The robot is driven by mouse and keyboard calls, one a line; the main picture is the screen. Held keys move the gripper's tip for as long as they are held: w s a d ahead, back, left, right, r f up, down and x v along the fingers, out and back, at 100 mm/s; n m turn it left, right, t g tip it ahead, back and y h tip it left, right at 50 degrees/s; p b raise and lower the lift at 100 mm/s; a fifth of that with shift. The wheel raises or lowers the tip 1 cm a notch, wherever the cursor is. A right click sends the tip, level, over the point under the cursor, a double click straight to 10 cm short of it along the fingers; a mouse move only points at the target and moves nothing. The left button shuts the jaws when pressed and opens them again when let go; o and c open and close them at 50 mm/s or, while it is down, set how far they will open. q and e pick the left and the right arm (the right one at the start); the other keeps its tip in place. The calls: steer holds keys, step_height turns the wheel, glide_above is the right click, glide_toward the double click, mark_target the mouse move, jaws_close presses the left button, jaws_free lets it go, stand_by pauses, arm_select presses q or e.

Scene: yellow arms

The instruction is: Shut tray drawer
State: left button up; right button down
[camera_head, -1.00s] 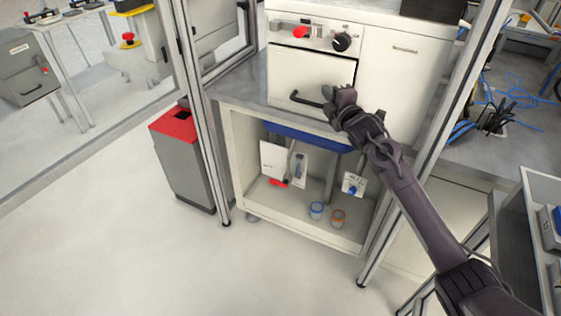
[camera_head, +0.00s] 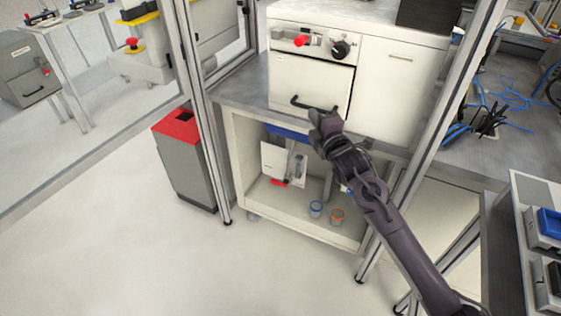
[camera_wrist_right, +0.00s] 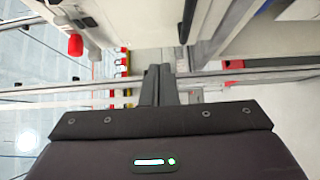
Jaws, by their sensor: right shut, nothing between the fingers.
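The blue tray drawer (camera_head: 288,132) sits just under the grey worktop of the white cabinet in the head view. Its left part shows; my right arm hides the rest. I cannot tell exactly how far out it stands. My right gripper (camera_head: 322,119) is shut and empty, in front of the worktop edge and beside the visible part of the drawer. Contact cannot be made out. In the right wrist view the dark fingers (camera_wrist_right: 160,85) are together. My left gripper is not in view.
A white oven-like unit (camera_head: 310,78) with a black handle (camera_head: 313,103) stands on the worktop. Metal frame posts (camera_head: 203,110) flank the cabinet. A grey bin with a red top (camera_head: 178,127) stands left. Two small cups (camera_head: 316,208) are on the lower shelf. The floor in front is clear.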

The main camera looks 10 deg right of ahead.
steer(key=s+a+p, duration=0.1)
steer(key=s+a, duration=1)
steer(key=s, duration=0.5)
step_height(320, 180, down, 24)
steer(key=s+d+m+g+h, duration=0.1)
steer(key=s+d+m+g, duration=0.1)
steer(key=m+g, duration=0.25)
steer(key=s+d+f+m+g+h, duration=0.15)
steer(key=s+f, duration=0.25)
steer(key=f, duration=0.4)
steer(key=s+d+f+m+g+y, duration=0.1)
steer(key=s+d+f+m+g, duration=0.15)
steer(key=s+f, duration=0.45)
steer(key=s+d+f+m+g, duration=0.2)
steer(key=s+d+f+m, duration=0.1)
steer(key=s+f, duration=0.4)
steer(key=s+d+f+m+g+h, duration=0.1)
steer(key=s+d+f+m+g, duration=0.2)
steer(key=s+f, duration=0.4)
steer(key=s+d+f+m+g+h, duration=0.1)
steer(key=s+d+f+m+g, duration=0.2)
steer(key=s+f, duration=0.4)
steer(key=s+d, duration=0.1)
steer(key=s, duration=0.8)
steer(key=shift+f, duration=0.3)
steer(key=shift+a, duration=0.1)
